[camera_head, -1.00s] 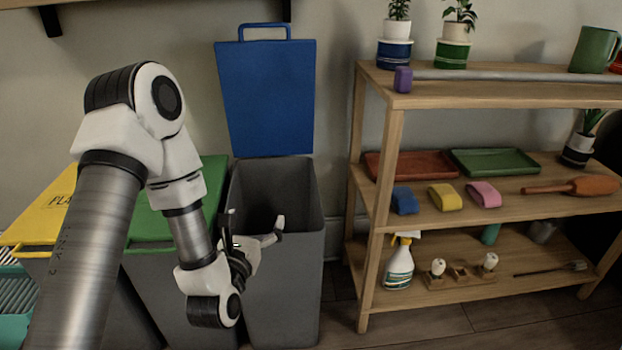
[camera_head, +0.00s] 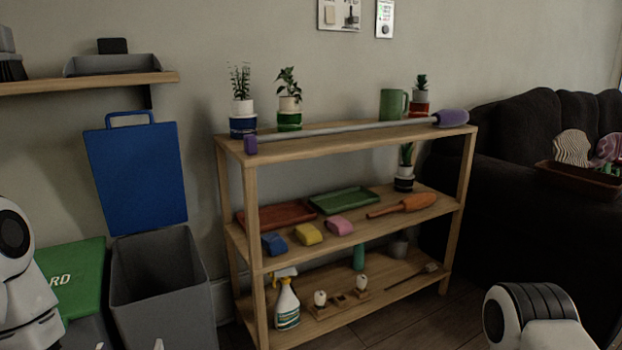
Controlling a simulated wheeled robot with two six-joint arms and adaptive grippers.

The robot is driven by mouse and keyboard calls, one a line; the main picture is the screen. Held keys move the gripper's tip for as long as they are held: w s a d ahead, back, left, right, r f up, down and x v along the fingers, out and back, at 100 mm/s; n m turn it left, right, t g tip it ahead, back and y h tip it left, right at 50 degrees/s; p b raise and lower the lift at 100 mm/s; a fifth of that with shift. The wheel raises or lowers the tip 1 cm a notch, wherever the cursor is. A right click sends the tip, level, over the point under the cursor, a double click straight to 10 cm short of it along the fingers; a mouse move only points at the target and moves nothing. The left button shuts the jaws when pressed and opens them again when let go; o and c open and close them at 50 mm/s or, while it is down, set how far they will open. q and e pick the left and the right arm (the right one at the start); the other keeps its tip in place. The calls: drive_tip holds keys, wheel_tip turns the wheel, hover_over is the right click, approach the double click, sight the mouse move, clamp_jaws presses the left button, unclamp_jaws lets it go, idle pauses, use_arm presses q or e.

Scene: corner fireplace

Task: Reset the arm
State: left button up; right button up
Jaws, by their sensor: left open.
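My left arm (camera_head: 14,250) shows as a white and black joint at the left edge. Of my left gripper (camera_head: 130,345), only small pale tips show at the bottom edge, in front of the grey bin; they are apart, so it is open. I see nothing held between them, though most of the gripper is cut off. A white and black joint of my right arm (camera_head: 530,318) shows at the bottom right. My right gripper is out of view.
A grey bin (camera_head: 165,285) with a raised blue lid (camera_head: 137,178) stands left, beside a green-lidded bin (camera_head: 75,275). A wooden shelf (camera_head: 250,215) holds plants, a long-handled tool, trays, sponges and a spray bottle (camera_head: 287,303). A dark sofa (camera_head: 500,150) stands right. Some floor shows between.

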use_arm(q)
drive_tip(key=s+d+f+m+g+h+p, duration=0.1)
drive_tip(key=s+d+f+m+g, duration=0.3)
drive_tip(key=f, duration=0.3)
drive_tip(key=s+d+f+m+g+h, duration=0.1)
drive_tip(key=s+f+m+g+h, duration=0.15)
drive_tip(key=f+m, duration=0.4)
drive_tip(key=s+d+f+m+g+p, duration=0.1)
drive_tip(key=s+d+f+m+g, duration=0.2)
drive_tip(key=f, duration=0.5)
drive_tip(key=s+d+f+m+g, duration=0.1)
drive_tip(key=s+f+m+g, duration=0.2)
drive_tip(key=s+m, duration=0.65)
drive_tip(key=s+d+f+m+g, duration=0.1)
drive_tip(key=s+f+m+g, duration=0.4)
drive_tip(key=m, duration=0.8)
wheel_tip(320, 180, up, 40)
drive_tip(key=m+p, duration=0.2)
drive_tip(key=p, duration=3.5)
drive_tip(key=shift+s+a+t+h+p, duration=0.15)
drive_tip(key=shift+s+t+h+p, duration=0.2)
drive_tip(key=shift+t, duration=0.1)
drive_tip(key=shift+r, duration=0.15)
